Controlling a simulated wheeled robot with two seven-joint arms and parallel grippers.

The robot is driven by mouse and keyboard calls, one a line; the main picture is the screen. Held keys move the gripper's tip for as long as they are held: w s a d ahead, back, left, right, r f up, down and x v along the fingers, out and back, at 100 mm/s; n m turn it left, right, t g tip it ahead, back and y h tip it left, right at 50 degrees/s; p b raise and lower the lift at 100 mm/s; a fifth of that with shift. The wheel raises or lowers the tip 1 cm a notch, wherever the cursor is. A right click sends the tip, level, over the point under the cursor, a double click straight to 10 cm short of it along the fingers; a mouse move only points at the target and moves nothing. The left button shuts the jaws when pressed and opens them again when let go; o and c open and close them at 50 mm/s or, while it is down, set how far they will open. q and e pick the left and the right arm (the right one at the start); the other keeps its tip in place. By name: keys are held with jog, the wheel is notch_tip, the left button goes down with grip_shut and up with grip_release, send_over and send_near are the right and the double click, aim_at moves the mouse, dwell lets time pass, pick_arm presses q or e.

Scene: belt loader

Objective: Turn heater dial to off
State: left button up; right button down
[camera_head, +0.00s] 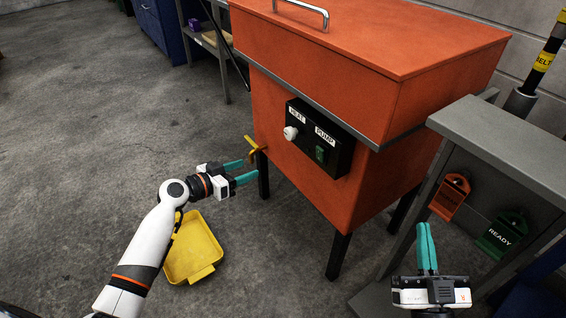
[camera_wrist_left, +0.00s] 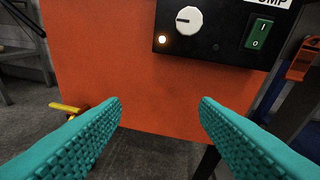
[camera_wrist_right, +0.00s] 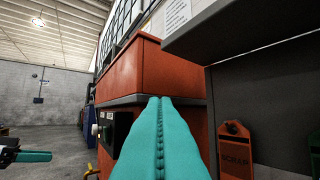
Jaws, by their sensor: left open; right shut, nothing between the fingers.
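The white heater dial (camera_head: 290,133) sits under the HEAT label on a black control panel (camera_head: 341,158) on the front of the orange machine (camera_head: 290,179). In the left wrist view the dial (camera_wrist_left: 189,20) shows a dark pointer mark towards its left side, and a small lamp (camera_wrist_left: 162,39) glows below left of it. My left gripper (camera_head: 247,171) is open and empty, below and left of the dial and apart from it. My right gripper (camera_head: 427,236) is shut and empty, in front of the grey stand at right.
A green PUMP switch (camera_head: 320,154) is beside the dial. A yellow tray (camera_head: 193,248) lies on the floor, with a yellow valve handle (camera_head: 252,146) on the machine above it. Red and green tags (camera_head: 451,196) hang at the grey stand (camera_head: 507,141). Floor at left is clear.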

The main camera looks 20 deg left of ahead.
aim_at(287, 134)
pick_arm(q)
notch_tip(287, 134, up, 7)
jog(key=d+m+h+b, duration=0.2)
jog(key=m+h, duration=0.1)
jog(key=shift+t, duration=0.4)
jog(key=x, duration=0.9)
jog(key=shift+w+d+r+b, duration=0.1)
jog(key=shift+w+d+b, duration=0.05)
jog(key=shift+w+b, duration=0.2)
jog(key=shift+w+d, duration=0.45)
jog(key=shift+w, duration=0.15)
pick_arm(e)
jog(key=s+d+r+t+y, duration=0.1)
jog(key=s+r+t, duration=0.4)
jog(key=r, duration=0.3)
jog(key=shift+s+d+r+y, duration=0.15)
jog(key=shift+s+r+y, duration=0.25)
jog(key=shift+s, duration=0.45)
pick_arm(q)
jog(key=shift+c, duration=0.4)
jog(key=c, duration=0.9)
